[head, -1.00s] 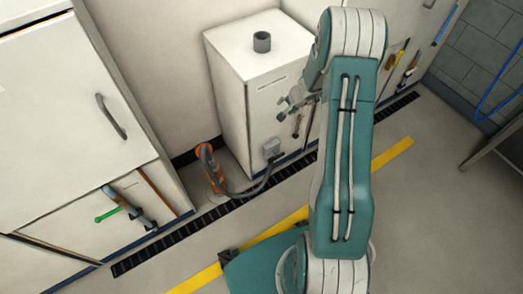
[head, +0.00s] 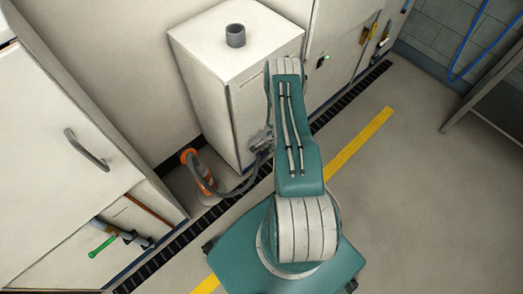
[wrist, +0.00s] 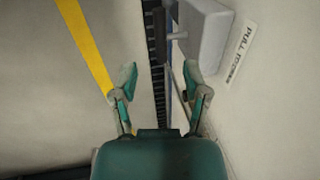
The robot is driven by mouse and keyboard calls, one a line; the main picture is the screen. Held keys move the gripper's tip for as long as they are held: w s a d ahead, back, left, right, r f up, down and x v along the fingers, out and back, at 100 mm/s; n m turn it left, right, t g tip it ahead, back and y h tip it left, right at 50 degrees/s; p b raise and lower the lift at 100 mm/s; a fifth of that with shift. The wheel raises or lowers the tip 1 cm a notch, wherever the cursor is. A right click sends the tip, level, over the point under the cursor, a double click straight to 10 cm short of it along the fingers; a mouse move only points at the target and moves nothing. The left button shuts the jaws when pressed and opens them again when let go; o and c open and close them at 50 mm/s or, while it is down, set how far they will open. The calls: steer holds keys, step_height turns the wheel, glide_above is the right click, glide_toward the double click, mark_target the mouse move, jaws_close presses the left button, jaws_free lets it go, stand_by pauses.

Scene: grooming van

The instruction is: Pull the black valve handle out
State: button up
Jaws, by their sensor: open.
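In the wrist view, a dark bar (wrist: 160,38), which looks like the black valve handle, stands out on a short grey stem from a pale grey box (wrist: 207,36). A white label (wrist: 239,50) with "PULL" on it is beside the box. My gripper (wrist: 163,82) is open and empty. The bar shows ahead of the gap between its fingers, with no contact visible. In the head view my arm covers the gripper and the handle.
A white cabinet (head: 222,72) with a grey pipe stub (head: 235,36) on top stands behind my arm. A grey hose (head: 232,190) runs beside an orange object (head: 198,172). A yellow stripe (head: 358,145) crosses clear floor at the right.

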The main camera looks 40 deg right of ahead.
mark_target(264, 152)
steer(key=shift+w+a+f, duration=0.1)
steer(key=shift+w+f, duration=0.2)
steer(key=shift+f, duration=1.2)
steer(key=shift+w+d+f, duration=0.1)
steer(key=shift+w+f, duration=0.2)
steer(key=shift+f, duration=1.15)
steer(key=shift+w+a+f, duration=0.1)
steer(key=shift+w+f, duration=0.2)
steer(key=shift+f, duration=1.2)
jaws_close()
